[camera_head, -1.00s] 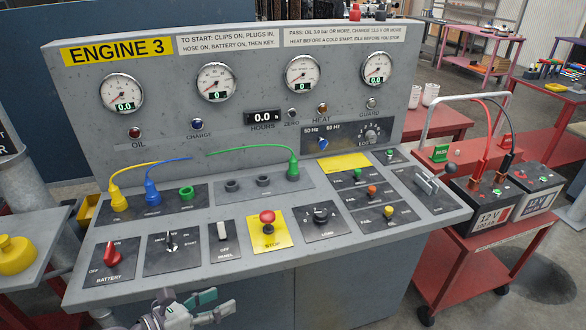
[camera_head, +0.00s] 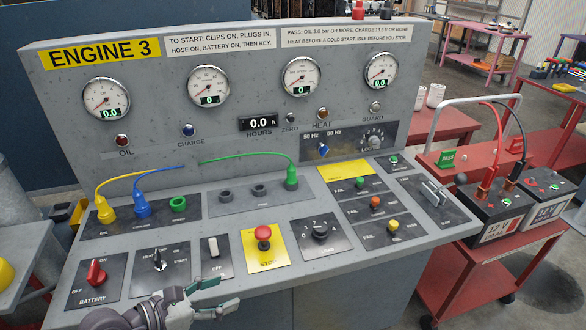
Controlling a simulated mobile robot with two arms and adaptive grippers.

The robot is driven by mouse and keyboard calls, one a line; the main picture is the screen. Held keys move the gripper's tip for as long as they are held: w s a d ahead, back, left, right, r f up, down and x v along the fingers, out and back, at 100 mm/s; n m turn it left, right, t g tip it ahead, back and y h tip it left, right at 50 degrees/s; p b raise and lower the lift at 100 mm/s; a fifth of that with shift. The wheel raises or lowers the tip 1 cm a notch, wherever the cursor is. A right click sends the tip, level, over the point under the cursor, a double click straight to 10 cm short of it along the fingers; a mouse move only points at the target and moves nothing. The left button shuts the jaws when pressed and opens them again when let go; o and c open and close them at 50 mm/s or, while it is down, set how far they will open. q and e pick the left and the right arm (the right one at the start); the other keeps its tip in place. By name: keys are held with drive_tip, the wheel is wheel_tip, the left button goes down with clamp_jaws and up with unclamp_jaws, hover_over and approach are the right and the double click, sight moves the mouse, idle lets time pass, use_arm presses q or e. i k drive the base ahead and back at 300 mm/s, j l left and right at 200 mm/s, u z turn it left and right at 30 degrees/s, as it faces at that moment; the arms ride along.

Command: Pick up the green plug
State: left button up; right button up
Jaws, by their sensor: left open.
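The green plug (camera_head: 291,179) stands upright in the rightmost socket of the upper middle plate on the grey console. Its green cable (camera_head: 240,158) arches left to the console's back panel. A yellow plug (camera_head: 105,210) and a blue plug (camera_head: 142,205) stand in the upper left plate, beside an empty green-ringed socket (camera_head: 178,203). My left gripper (camera_head: 236,292) is at the bottom of the view, near the console's front edge. It is open and empty, below and left of the green plug and well apart from it. My right gripper is not in view.
Two dark sockets (camera_head: 242,192) lie left of the green plug. A red stop button (camera_head: 263,233), a load dial (camera_head: 320,229) and a white switch (camera_head: 213,247) stand up between my left gripper and the plug. A red cart (camera_head: 470,265) with batteries is at the right.

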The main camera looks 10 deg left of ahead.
sight(291, 178)
drive_tip(key=i, duration=1.25)
